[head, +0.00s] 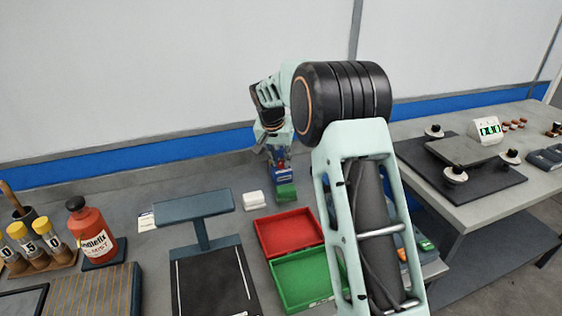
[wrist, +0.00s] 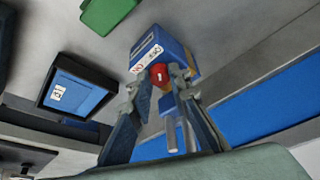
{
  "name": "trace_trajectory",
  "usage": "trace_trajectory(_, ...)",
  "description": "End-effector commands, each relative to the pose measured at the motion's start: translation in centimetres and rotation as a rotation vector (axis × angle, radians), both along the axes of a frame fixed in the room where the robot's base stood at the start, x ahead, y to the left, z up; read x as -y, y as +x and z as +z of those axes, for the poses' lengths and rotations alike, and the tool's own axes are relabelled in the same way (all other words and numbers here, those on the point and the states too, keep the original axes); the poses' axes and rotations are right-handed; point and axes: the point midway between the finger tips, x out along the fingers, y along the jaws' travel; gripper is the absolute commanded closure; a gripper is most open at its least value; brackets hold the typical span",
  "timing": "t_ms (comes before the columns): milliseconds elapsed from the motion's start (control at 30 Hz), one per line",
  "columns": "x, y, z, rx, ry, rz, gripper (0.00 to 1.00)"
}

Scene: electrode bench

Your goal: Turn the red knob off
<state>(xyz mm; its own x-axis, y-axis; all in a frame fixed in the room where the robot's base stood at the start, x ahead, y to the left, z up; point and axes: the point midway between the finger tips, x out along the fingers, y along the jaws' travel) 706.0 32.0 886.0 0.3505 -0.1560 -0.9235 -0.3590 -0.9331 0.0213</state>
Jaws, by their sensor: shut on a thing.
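The red knob (wrist: 159,74) sits on the face of a blue box (wrist: 178,50) with a white label. In the wrist view my gripper (wrist: 157,82) has its two fingertips on either side of the knob, shut on it. A small pale mark shows on the knob's front. In the head view my gripper (head: 279,158) is at the back of the bench, over the blue box (head: 284,174). There the knob is mostly hidden by the gripper and too small to read.
A red tray (head: 290,233) and a green tray (head: 275,270) lie in front of the box. A red bottle (head: 90,232) stands farther left. A second table (head: 480,190) with a scale is at right. The wall is close behind.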

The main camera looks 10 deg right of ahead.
Motion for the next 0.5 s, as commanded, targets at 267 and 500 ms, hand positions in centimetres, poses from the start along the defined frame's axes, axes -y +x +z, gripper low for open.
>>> trace_trajectory(267,-0.08,0.06,0.01,0.0,0.0,-0.066,1.0)
trace_trajectory(500,-0.03,0.05,0.01,0.0,0.001,-0.077,1.0)
